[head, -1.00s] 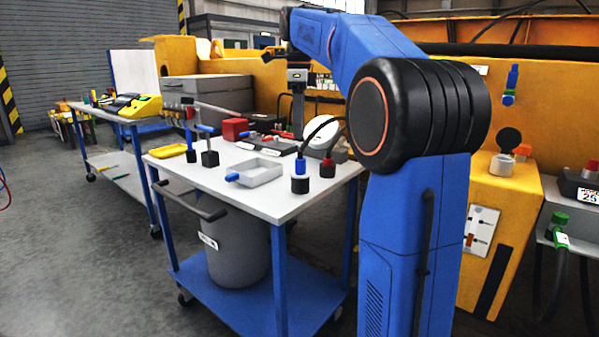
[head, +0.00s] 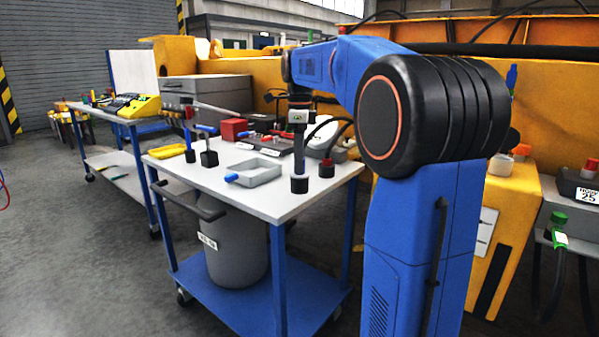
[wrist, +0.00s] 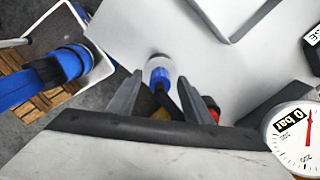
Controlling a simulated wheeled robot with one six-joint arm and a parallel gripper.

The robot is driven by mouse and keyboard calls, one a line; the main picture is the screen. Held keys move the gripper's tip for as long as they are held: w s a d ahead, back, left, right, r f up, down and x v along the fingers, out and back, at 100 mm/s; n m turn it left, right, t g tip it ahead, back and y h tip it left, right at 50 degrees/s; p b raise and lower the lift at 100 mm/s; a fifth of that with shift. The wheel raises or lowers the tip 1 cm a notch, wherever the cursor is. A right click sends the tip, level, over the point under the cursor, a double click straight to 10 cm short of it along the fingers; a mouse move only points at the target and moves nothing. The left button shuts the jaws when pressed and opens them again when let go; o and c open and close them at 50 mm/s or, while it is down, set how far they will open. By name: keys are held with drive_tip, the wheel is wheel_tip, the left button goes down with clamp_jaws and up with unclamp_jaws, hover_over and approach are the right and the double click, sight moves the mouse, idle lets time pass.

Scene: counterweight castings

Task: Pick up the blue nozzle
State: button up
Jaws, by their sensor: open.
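The blue nozzle (wrist: 158,76) shows in the wrist view as a blue fitting with a white ring, between my two open fingers. My gripper (wrist: 159,80) is open, with one finger on either side of the nozzle; I cannot tell whether they touch it. My gripper mostly hides the nozzle there.
A red-topped fitting (head: 327,168) stands close on the right; its red part shows in the wrist view (wrist: 211,106). A round gauge (wrist: 295,138) is near. A grey tray (head: 262,172) lies left on the white cart top (head: 225,195).

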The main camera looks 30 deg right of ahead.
clamp_jaws()
drive_tip(key=shift+r, duration=0.1)
